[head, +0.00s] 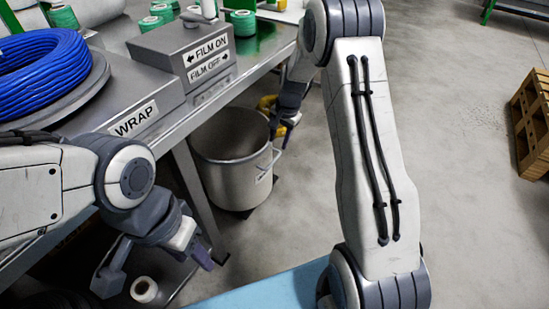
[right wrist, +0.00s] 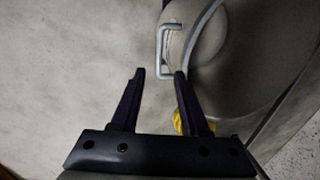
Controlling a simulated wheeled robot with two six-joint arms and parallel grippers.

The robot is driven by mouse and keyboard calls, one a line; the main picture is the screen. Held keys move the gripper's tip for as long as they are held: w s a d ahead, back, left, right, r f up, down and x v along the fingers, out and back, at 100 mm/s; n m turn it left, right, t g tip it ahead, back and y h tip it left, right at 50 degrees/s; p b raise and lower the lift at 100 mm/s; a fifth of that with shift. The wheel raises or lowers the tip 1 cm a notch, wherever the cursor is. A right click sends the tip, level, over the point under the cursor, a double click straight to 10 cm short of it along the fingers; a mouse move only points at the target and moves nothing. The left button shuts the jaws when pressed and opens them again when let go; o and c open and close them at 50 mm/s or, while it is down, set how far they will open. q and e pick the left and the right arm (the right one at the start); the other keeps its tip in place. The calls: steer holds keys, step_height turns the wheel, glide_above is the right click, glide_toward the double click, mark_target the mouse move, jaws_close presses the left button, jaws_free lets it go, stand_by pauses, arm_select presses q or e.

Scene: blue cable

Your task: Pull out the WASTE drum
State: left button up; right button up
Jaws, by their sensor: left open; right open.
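The WASTE drum (head: 232,165) is a pale grey, open-topped bin standing on the floor beside the workbench, partly under its edge. A small label is on its side, too small to read. A metal bar handle (head: 270,161) sticks out from its right side; in the right wrist view the handle (right wrist: 162,52) lies just beyond the fingertips. My right gripper (right wrist: 158,75) is open and empty, with its right fingertip close to the handle's lower end; I cannot tell whether they touch. My left gripper (head: 153,270) is open and empty, low at the left, away from the drum.
The bench (head: 225,90) carries a blue cable coil (head: 45,70), a FILM ON/FILM OFF box (head: 185,55) and green spools. A bench leg (head: 195,190) stands left of the drum. A yellow object (head: 267,103) is by the drum. A wooden pallet (head: 533,120) lies right; floor between is clear.

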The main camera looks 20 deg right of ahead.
mark_target(274, 161)
steer(key=f+b, duration=0.1)
steer(key=f, duration=0.2)
steer(key=w+f+b, duration=0.1)
steer(key=f+b, duration=0.1)
steer(key=f, duration=0.1)
steer(key=a+f+b, duration=0.1)
steer(key=f, duration=0.2)
steer(key=shift+w+f+b, duration=0.1)
steer(key=shift+w+b, duration=0.1)
steer(key=shift+b, duration=0.2)
jaws_close()
stand_by(0.9)
